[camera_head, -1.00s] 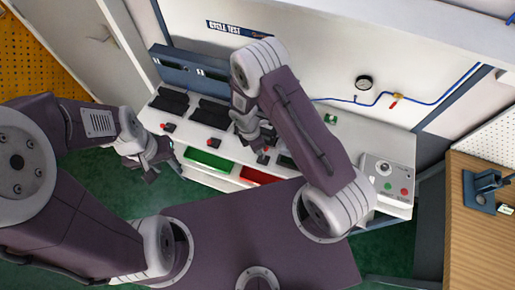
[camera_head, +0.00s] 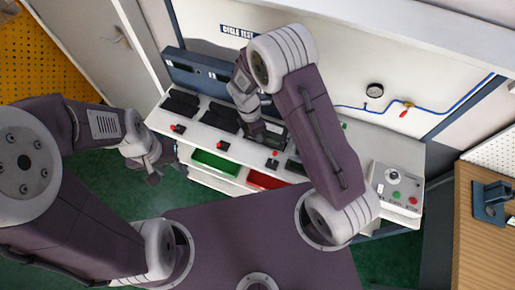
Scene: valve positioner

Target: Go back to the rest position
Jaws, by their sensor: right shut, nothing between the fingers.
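My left gripper (camera_head: 150,172) hangs over the green floor, left of the white workbench (camera_head: 237,152). Its fingers are small and dark, and I cannot tell whether they are open. My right gripper (camera_head: 254,130) is shut and empty above the middle of the bench, over the dark stations and near a small red-knobbed device. My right forearm hides part of the bench behind it.
A green bin (camera_head: 215,163) and a red bin (camera_head: 266,180) sit along the bench front. A control box (camera_head: 396,189) with green and red buttons stands at the bench's right end. A gauge (camera_head: 375,90) and red-handled valve (camera_head: 405,111) are on the back wall. A wooden table (camera_head: 480,250) is at right.

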